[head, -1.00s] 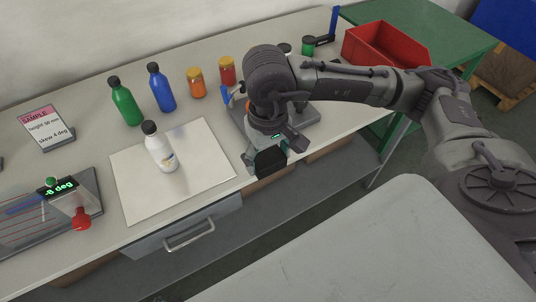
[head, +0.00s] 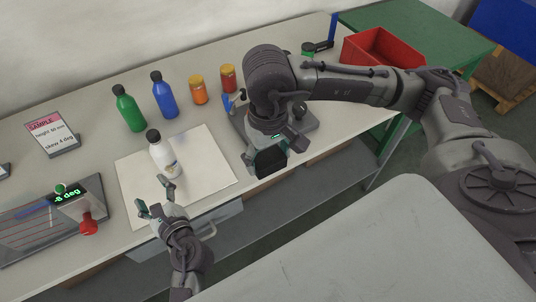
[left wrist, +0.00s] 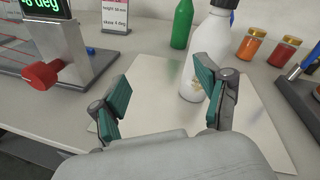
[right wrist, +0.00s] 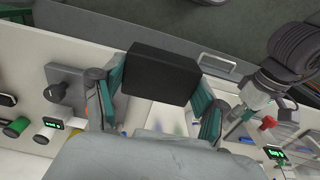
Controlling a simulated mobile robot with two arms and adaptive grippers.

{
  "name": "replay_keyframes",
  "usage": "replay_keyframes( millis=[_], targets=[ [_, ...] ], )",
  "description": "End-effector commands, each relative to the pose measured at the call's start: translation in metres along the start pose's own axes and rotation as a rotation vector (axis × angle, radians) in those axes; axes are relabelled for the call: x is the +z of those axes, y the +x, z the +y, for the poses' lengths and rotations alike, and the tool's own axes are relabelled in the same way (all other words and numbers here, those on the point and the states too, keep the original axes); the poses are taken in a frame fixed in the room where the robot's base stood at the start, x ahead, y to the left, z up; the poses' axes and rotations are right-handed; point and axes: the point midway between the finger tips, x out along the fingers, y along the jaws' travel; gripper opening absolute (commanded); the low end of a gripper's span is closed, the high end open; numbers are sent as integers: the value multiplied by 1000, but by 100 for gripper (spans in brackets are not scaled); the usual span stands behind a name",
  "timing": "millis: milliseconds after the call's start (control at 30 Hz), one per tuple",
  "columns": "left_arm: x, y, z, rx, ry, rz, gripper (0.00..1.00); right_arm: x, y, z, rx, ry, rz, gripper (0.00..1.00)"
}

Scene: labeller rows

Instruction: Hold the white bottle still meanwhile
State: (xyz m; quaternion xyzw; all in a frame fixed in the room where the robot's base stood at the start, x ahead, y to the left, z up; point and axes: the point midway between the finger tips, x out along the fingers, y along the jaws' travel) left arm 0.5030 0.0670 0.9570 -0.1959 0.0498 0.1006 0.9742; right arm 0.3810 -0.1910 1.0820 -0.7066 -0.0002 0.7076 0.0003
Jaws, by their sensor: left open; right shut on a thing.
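The white bottle (head: 165,157) with a black cap stands upright on the pale square mat (head: 205,151). A small label shows low on its side. My left gripper (head: 153,194) is open and empty, in front of the bottle and apart from it. In the left wrist view, the bottle (left wrist: 207,48) stands beyond the fingers, partly hidden by the right-hand finger. My right gripper (head: 270,146) is off to the right of the mat, near the bench's front edge. It is shut on a black block, seen between its fingers in the right wrist view (right wrist: 160,73).
A green bottle (head: 128,110), a blue bottle (head: 163,98) and orange and red jars (head: 198,91) stand behind the mat. A display reading -8 deg (head: 67,196) and a red knob (head: 88,226) are at left. A sample card (head: 50,130) stands behind them.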

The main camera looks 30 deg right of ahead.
Motion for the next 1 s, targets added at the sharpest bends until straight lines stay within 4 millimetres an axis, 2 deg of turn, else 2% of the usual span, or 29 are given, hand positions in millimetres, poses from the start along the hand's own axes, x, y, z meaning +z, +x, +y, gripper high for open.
replay_keyframes(
  millis=[33,100,267,467,800,1000],
  targets=[
    [0,1,-18,-51,99,-22,75,0,-1,0,0,0,0,45],
    [-1,0,-37,-107,217,-53,75,0,-1,0,0,0,1,45],
    [-3,-2,-61,-178,370,-95,75,0,-1,0,0,0,1,45],
    [-3,9,-68,-190,401,-105,75,0,1,0,0,0,1,45],
    [0,56,-77,-190,398,-104,75,0,10,0,0,0,1,45],
    [1,77,-81,-189,397,-104,75,0,14,0,0,0,1,45]
  ],
)
